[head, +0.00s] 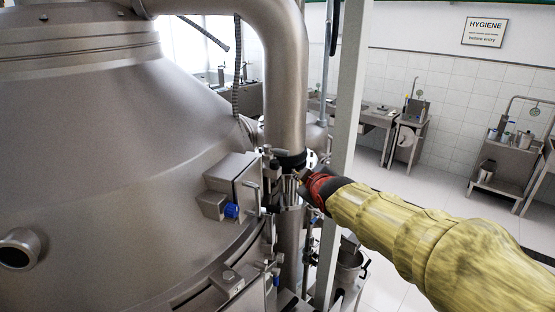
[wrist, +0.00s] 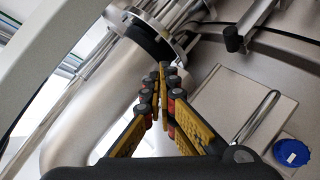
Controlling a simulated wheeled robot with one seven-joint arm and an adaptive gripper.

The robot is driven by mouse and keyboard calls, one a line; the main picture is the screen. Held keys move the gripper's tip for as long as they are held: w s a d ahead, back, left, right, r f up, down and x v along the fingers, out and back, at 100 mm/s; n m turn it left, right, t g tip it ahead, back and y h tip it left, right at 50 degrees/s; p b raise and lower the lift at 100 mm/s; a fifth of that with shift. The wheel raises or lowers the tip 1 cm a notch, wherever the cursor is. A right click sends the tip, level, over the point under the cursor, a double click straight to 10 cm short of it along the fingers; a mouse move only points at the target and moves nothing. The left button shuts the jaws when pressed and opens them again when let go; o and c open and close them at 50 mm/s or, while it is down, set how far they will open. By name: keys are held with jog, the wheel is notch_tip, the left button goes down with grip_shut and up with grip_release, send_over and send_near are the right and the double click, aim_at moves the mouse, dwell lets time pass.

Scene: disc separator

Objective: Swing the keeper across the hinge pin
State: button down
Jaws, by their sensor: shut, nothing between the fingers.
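My gripper (head: 303,177) reaches in from the right in the head view, beside the hardware at the separator's edge. In the wrist view its yellow fingers (wrist: 163,72) are shut together with nothing between them. A short grey bar with a dark end (wrist: 236,38) lies beyond and right of the fingertips, apart from them in the picture. A small upright metal fitting (head: 270,165) stands by the separator edge, left of my gripper in the head view. I cannot tell for sure which part is the keeper or the hinge pin.
The large conical separator body (head: 120,150) fills the left. A box (head: 232,175) with a handle and a blue knob (head: 232,210) sits on it. A thick bent pipe (head: 288,80) and a pale post (head: 350,90) stand close to my gripper. Sinks stand farther back.

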aim_at(276, 163)
jog(key=s+a+r+n+t+y, duration=0.1)
jog(key=s+a+r+n+y, duration=0.15)
jog(key=a+r+n, duration=0.35)
jog(key=shift+n, duration=0.9)
jog(key=p+x, duration=0.1)
jog(key=x, duration=0.2)
jog(key=d+p+x, duration=0.1)
jog(key=x, duration=0.3)
jog(key=d+p+x, duration=0.1)
jog(key=x, duration=0.3)
jog(key=shift+w+f, duration=0.25)
jog(key=shift+w, duration=0.2)
jog(key=shift+w+d+f+t+p, duration=0.1)
jog(key=shift+w+f+t+p, duration=0.05)
jog(key=shift+w+p, duration=0.15)
jog(key=shift+w+d+f+t+p, duration=0.15)
jog(key=shift+w+p, duration=0.05)
jog(key=shift+w, duration=0.1)
jog(key=shift+w+d+y, duration=0.1)
jog(key=shift+d+y, duration=0.05)
jog(key=shift+y, duration=0.2)
